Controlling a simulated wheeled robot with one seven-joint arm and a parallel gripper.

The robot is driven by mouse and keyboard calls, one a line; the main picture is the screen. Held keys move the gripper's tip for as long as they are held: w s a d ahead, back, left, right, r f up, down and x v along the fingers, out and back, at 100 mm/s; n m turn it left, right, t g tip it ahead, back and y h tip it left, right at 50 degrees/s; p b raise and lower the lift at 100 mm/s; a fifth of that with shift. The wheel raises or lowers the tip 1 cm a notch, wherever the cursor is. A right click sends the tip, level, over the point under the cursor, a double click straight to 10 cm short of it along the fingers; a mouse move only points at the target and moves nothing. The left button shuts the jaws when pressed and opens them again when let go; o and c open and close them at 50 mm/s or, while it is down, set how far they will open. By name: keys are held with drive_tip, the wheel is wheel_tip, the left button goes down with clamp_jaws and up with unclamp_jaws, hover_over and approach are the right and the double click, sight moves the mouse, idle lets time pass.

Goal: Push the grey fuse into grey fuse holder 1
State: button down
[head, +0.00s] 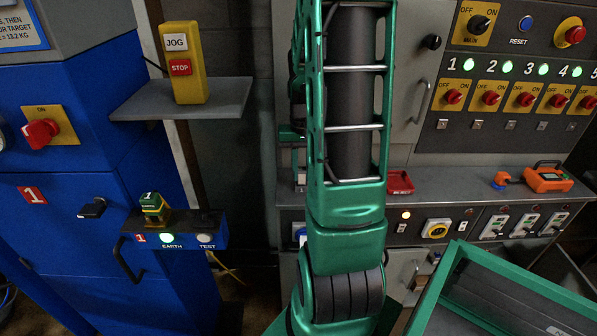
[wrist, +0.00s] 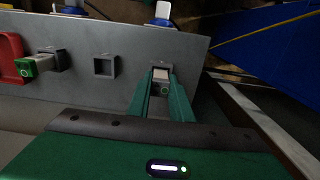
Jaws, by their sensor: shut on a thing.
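In the wrist view my gripper (wrist: 161,80) is shut on the grey fuse (wrist: 161,73), a small block with a pale grey face. The fuse is between the fingertips near the right end of a grey bench top (wrist: 130,40). Grey fuse holder 1 cannot be made out clearly; the fingers and fuse cover that spot, and I cannot tell how deep the fuse sits. An empty square holder (wrist: 105,66) is left of the fingers. In the head view my arm hides the gripper and fuse.
Further left in the wrist view, a green-ended fuse (wrist: 29,66) stands in another holder, beside a red tray (wrist: 10,58). In the head view the red tray (head: 400,182) and an orange device (head: 547,179) are on the bench. A blue cabinet (head: 85,180) stands left.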

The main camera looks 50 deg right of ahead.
drive_tip(key=shift+f, duration=0.45)
drive_tip(key=c, duration=1.5)
unclamp_jaws()
wheel_tip(320, 180, up, 11)
drive_tip(key=shift+f, duration=0.1)
drive_tip(key=s+a+n, duration=0.1)
drive_tip(key=s+a, duration=0.3)
drive_tip(key=a, duration=0.1)
drive_tip(key=s+a+n, duration=0.1)
drive_tip(key=s+a, duration=0.4)
drive_tip(key=a, duration=0.1)
drive_tip(key=s+a+n, duration=0.1)
drive_tip(key=s+a, duration=0.3)
drive_tip(key=a, duration=0.1)
drive_tip(key=shift+s+a+r+n, duration=0.3)
drive_tip(key=shift+a+r, duration=0.05)
